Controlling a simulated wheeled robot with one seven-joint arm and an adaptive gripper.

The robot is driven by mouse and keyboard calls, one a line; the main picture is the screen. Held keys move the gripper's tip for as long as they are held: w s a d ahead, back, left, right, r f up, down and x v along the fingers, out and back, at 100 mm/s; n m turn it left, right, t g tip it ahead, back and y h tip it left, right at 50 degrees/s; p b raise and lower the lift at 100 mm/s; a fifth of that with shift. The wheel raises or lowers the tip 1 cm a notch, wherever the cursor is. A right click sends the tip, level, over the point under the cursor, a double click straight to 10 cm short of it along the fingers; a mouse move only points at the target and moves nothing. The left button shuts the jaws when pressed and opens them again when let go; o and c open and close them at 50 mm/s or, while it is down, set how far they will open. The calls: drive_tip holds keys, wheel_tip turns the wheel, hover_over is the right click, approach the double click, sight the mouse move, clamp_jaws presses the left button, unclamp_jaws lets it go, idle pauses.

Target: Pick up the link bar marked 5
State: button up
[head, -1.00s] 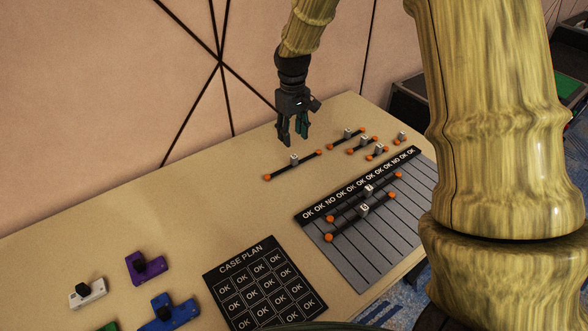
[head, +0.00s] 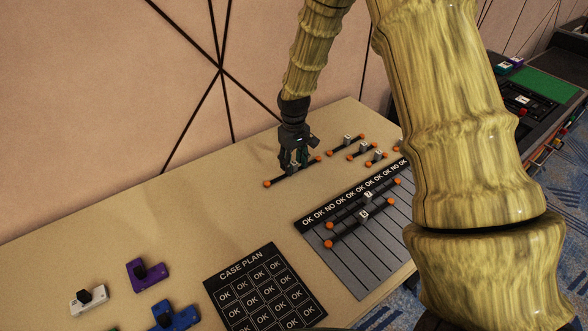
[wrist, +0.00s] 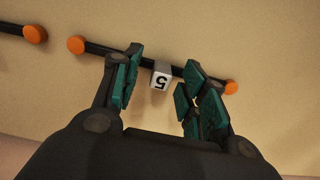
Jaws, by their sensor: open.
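The link bar marked 5 (wrist: 161,76) is a dark rod with orange ends and a white numbered block at its middle. It lies on the tan table, and in the head view its left part (head: 278,180) shows beside my gripper (head: 295,166). In the wrist view my gripper (wrist: 158,92) is open, with one green-padded finger on either side of the block. A gap shows between the left finger and the block; the right finger is also apart from it. The fingers hide parts of the rod.
Several other link bars, such as one behind (head: 346,145), lie to the right. A grey slotted board (head: 347,265) with an OK/NO strip holds two bars. A black CASE PLAN sheet (head: 240,268) and purple (head: 156,277), white and blue pieces lie at front left. The wall runs along the back edge.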

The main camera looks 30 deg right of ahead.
drive_tip(key=shift+f, duration=0.4)
clamp_jaws()
drive_tip(key=shift+r, duration=0.1)
